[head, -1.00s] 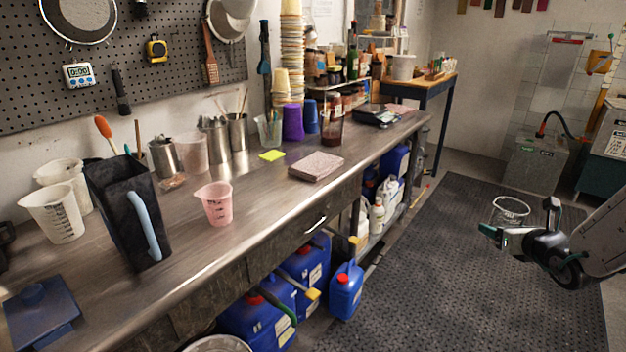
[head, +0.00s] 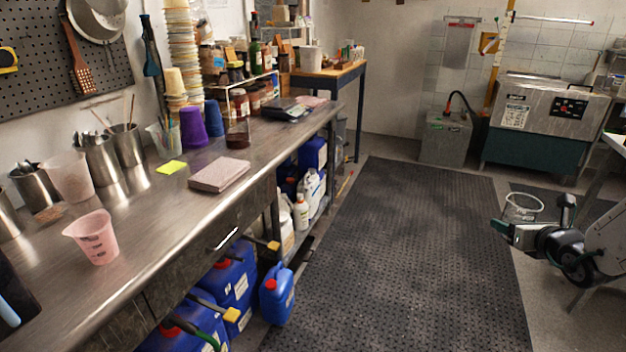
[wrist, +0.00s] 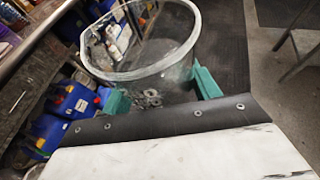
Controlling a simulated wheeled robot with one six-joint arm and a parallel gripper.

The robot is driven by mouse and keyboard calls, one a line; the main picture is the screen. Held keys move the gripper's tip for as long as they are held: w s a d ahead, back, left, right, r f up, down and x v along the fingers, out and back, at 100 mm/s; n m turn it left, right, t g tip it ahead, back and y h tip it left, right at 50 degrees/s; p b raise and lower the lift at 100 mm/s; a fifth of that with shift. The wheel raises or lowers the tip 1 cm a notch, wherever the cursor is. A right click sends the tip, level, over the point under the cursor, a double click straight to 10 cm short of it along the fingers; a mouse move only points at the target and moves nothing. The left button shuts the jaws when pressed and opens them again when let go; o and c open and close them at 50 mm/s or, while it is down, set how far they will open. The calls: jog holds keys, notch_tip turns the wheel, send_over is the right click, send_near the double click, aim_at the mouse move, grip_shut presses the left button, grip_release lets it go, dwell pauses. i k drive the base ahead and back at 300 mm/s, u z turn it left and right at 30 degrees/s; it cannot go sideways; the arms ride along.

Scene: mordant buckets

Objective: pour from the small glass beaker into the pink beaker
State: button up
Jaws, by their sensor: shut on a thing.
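The pink beaker (head: 93,238) stands upright on the steel bench, near its front edge at the left of the head view. My gripper (head: 512,226) is at the right of the head view, out over the floor and well away from the bench. It is shut on the small glass beaker (head: 523,207), a clear vessel. In the wrist view the glass beaker (wrist: 140,45) sits between the green fingertips (wrist: 160,94), with its wide rim facing the camera. Some small grey bits show through or in its lower part; I cannot tell which.
The steel bench (head: 135,205) runs along the left. A pinkish block (head: 219,174), a yellow note (head: 172,167) and a purple cup (head: 193,126) lie or stand behind the pink beaker. Blue jugs (head: 277,294) fill the space below. The dark floor mat (head: 400,260) is clear.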

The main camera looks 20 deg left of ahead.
aim_at(98, 241)
jog(key=i, duration=0.55)
jog(key=u, duration=2.05)
